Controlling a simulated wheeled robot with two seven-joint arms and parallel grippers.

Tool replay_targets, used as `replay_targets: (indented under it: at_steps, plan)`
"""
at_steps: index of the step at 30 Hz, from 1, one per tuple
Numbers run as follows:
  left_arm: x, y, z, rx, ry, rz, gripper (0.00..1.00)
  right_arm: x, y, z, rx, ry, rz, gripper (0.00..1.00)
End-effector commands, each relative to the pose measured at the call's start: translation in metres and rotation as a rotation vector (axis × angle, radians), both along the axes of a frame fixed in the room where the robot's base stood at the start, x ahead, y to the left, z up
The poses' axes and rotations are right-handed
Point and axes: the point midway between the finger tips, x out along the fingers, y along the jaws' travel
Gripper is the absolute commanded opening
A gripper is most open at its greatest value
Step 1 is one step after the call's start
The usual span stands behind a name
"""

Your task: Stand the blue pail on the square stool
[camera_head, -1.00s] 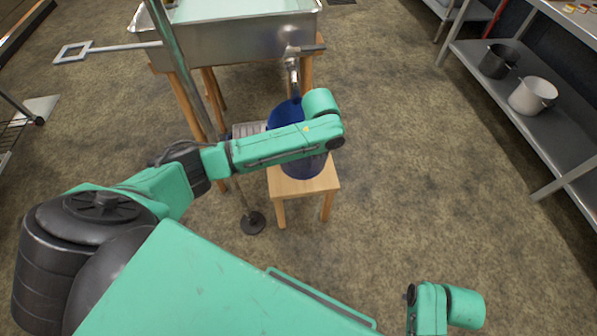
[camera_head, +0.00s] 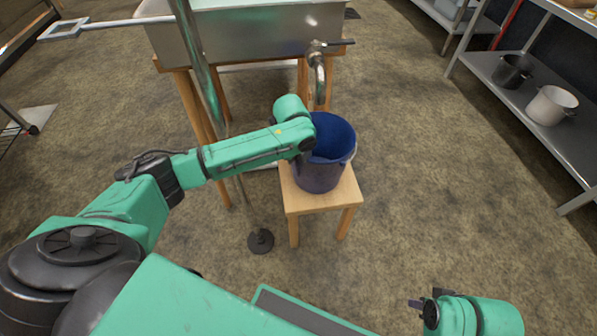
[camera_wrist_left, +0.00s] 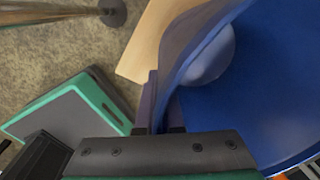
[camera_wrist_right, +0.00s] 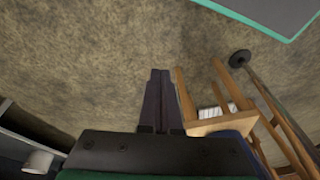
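The blue pail (camera_head: 332,138) is upright on the wooden square stool (camera_head: 340,193) and appears to rest on its seat. Its open top faces up. My left gripper is at the pail's left side in the head view, its fingers mostly hidden by the wrist. In the left wrist view the fingers (camera_wrist_left: 160,105) are closed about the pail's wall, with the blue inside (camera_wrist_left: 250,100) to the right. My right gripper (camera_head: 418,304) is empty at the lower right, away from the stool. Its fingers (camera_wrist_right: 161,80) are together in the right wrist view.
A metal evaporator pan (camera_head: 250,38) on a wooden frame stands behind the stool, its spout (camera_head: 319,75) just behind the pail. A thin stand with a round foot (camera_head: 260,241) is left of the stool. A shelf with a white pot (camera_head: 550,106) and a dark pot (camera_head: 512,71) is at right.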

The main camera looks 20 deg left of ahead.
Motion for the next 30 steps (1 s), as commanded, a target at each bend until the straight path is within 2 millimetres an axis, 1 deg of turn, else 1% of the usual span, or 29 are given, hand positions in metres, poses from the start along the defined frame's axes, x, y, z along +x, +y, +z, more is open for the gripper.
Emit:
replay_targets:
  at_steps: [1, 9, 10, 11, 12, 23, 26, 29, 30]
  plan:
    - [0.001, 0.0, -0.005, -0.001, -0.004, 0.001, 0.0, 0.002, 0.002, -0.003, 0.006, -0.012, 0.004, 0.0]
    - [0.001, 0.0, -0.004, -0.001, -0.003, 0.002, 0.0, 0.002, 0.002, 0.0, 0.005, -0.011, 0.003, 0.0]
    - [0.0, 0.0, -0.006, -0.001, -0.002, 0.002, 0.08, 0.001, 0.001, 0.0, 0.004, -0.01, 0.003, 0.0]
    - [0.001, 0.0, -0.005, -0.001, -0.002, 0.002, 0.19, 0.001, 0.001, 0.0, 0.004, -0.01, 0.003, 0.0]
    - [0.001, 0.0, -0.005, -0.001, -0.002, 0.001, 0.34, 0.001, 0.001, 0.0, 0.004, -0.01, 0.003, 0.0]
    - [0.001, 0.0, -0.003, 0.0, -0.003, 0.002, 0.34, 0.002, 0.002, -0.001, 0.005, -0.012, 0.002, 0.0]
    - [0.0, 0.001, 0.009, 0.0, -0.003, 0.001, 0.34, 0.001, 0.0, 0.004, 0.001, -0.005, 0.001, 0.0]
    - [-0.001, 0.001, 0.029, -0.001, -0.004, 0.002, 0.34, -0.006, -0.011, 0.005, -0.031, 0.057, -0.018, 0.0]
    - [-0.002, 0.001, 0.038, -0.001, -0.005, 0.002, 0.34, -0.007, -0.013, 0.002, -0.04, 0.073, -0.023, 0.0]
